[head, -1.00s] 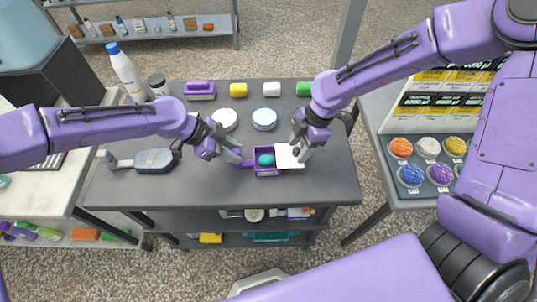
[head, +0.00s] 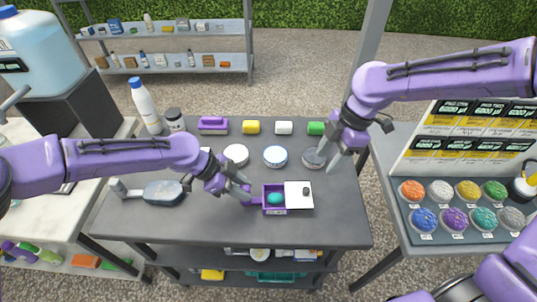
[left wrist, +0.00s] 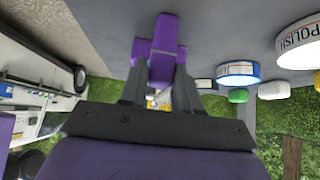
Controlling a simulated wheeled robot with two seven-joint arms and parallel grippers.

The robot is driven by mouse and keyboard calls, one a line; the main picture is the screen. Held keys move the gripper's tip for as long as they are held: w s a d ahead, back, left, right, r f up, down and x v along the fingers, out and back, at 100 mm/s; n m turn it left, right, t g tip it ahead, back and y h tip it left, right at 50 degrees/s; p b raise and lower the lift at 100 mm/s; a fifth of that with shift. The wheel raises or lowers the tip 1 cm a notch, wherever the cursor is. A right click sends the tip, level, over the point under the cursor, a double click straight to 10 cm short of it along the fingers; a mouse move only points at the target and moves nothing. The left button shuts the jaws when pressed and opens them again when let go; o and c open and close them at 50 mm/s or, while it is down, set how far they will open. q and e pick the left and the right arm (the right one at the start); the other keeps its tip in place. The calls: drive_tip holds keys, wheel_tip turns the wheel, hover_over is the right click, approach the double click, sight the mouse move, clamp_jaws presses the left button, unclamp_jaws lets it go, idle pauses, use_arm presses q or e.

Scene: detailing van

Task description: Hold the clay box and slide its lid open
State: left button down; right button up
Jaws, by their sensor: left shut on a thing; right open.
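The clay box (head: 275,210) is a small purple box on the grey worktable. Its white lid (head: 299,202), with a dark knob, is slid to the right and sticks out past the box. A teal lump of clay (head: 275,198) shows inside the uncovered part. My left gripper (head: 246,193) is shut on the purple grip at the box's left side; this purple part (left wrist: 158,50) shows between the fingers in the left wrist view. My right gripper (head: 327,158) is open and empty, above and to the right of the lid, apart from it.
Round tins (head: 275,157) and small coloured blocks (head: 251,127) stand behind the box. A white bottle (head: 146,106) is at the back left, a grey-blue brush (head: 163,192) at the left. Bowls of coloured clay (head: 425,219) sit on the right table. The worktable's front is clear.

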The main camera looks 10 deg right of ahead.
idle(0.4)
use_arm(q)
drive_tip(key=c, duration=0.7)
unclamp_jaws()
drive_tip(key=shift+c, duration=0.2)
